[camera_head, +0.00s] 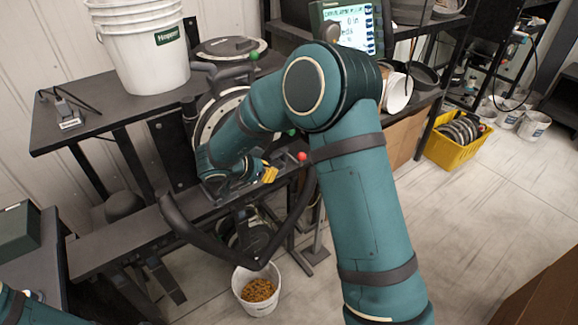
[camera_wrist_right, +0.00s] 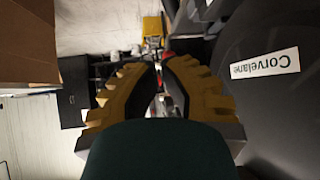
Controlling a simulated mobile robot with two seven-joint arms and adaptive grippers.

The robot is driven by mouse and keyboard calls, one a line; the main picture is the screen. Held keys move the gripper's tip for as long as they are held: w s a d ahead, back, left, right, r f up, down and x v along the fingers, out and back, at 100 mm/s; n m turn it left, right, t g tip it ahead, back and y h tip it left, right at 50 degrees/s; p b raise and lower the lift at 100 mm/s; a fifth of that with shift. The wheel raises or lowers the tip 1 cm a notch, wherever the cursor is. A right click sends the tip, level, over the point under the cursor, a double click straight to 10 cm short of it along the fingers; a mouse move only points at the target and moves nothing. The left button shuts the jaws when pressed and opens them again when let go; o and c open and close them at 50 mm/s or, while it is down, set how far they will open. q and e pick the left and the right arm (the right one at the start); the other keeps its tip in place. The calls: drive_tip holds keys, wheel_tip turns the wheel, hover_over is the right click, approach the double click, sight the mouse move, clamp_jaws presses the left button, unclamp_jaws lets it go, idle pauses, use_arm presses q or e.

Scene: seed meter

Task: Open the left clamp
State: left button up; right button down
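The seed meter has a pale-rimmed round body (camera_head: 208,119), partly hidden behind my right arm. A red knob (camera_head: 302,156) stands just right of my right gripper (camera_head: 270,174). I cannot tell which one belongs to the left clamp. In the right wrist view, my right gripper's yellow fingers (camera_wrist_right: 159,67) come close together with a narrow gap, and something red (camera_wrist_right: 167,83) shows between or beyond them. A hold is not clear. My left gripper is out of view.
A black bench (camera_head: 130,232) supports the meter. A white bucket of seeds (camera_head: 259,290) stands on the floor below. Stacked white buckets (camera_head: 148,60) stand at upper left, and a lit screen (camera_head: 355,28) is behind.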

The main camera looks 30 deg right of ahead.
drive_tip(key=shift+d, duration=0.1)
drive_tip(key=w+d+f+b, duration=0.2)
drive_tip(key=d+f, duration=0.3)
drive_tip(key=d, duration=0.6)
drive_tip(key=shift+w+f+b, duration=0.4)
drive_tip(key=shift+w, duration=0.15)
drive_tip(key=shift+s+d+n+t+p, duration=0.1)
drive_tip(key=shift+d+n+t+p, duration=0.2)
drive_tip(key=shift+d+n+p, duration=0.15)
